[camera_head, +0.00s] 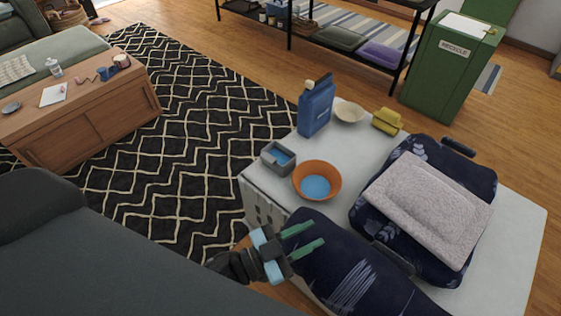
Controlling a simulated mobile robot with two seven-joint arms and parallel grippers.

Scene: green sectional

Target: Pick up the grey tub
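The grey tub (269,165) is a small open box with something blue inside. It stands near the left corner of the white-topped surface (513,230). My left gripper (318,232) has two green fingers that are apart, with nothing seen between them. It is in front of the tub and the orange bowl, lower in the picture, and clear of the tub. My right gripper is not in view.
An orange bowl (303,188) with blue contents stands right beside the tub. A blue jug (316,108), a cream bowl (349,111) and a yellow object (387,121) stand behind. A dark patterned bag (478,180) carries a folded grey cloth (428,205). Another dark patterned item (350,265) lies near the gripper.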

